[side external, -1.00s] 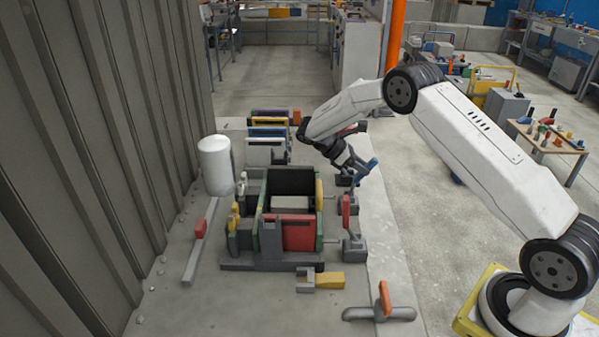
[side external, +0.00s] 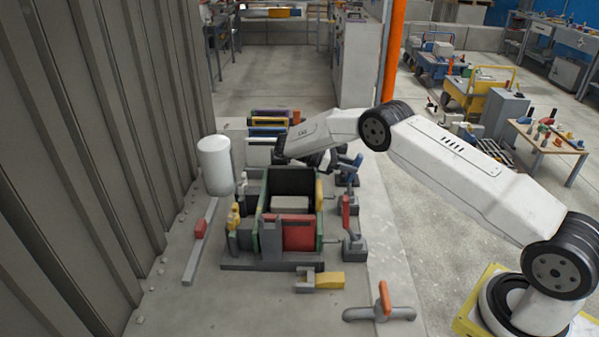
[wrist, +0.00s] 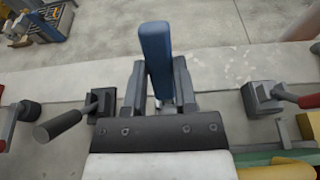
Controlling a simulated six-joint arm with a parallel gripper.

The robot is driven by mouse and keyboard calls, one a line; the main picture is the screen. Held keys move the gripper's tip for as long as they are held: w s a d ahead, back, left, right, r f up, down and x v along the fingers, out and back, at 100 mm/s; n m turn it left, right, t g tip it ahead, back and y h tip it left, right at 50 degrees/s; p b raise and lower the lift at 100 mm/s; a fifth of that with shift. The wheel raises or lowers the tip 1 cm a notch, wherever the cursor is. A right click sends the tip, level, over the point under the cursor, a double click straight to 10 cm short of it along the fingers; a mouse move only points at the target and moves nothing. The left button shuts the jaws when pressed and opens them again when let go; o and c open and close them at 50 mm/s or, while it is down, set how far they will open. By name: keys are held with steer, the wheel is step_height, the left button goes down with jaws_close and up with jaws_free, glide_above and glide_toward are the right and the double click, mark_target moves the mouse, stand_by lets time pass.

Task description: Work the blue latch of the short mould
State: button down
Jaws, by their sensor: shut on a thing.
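The blue latch handle (side external: 353,167) stands on its small dark base to the right of the mould's far end, nearly upright. In the wrist view the blue handle (wrist: 156,48) sits between the two dark fingers of my gripper (wrist: 160,78), which is shut on it. In the side view my gripper (side external: 341,157) reaches the handle from the left, and the fingertips are partly hidden. The mould (side external: 262,213) is an open box with dark and green walls, a red front panel (side external: 299,232) and a grey block (side external: 290,203) inside.
A red-handled latch (side external: 346,207) stands nearer on the same side.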

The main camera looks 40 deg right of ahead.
mark_target(357, 157)
steer(key=shift+c, duration=2)
jaws_free()
steer(key=shift+s+r, duration=0.1)
steer(key=shift+r, duration=1.6)
steer(key=s+a+r, duration=0.3)
steer(key=s+r, duration=0.6)
steer(key=s, duration=0.4)
steer(key=shift+s+a+r, duration=0.15)
steer(key=shift+a+r, duration=0.15)
steer(key=shift+a, duration=0.1)
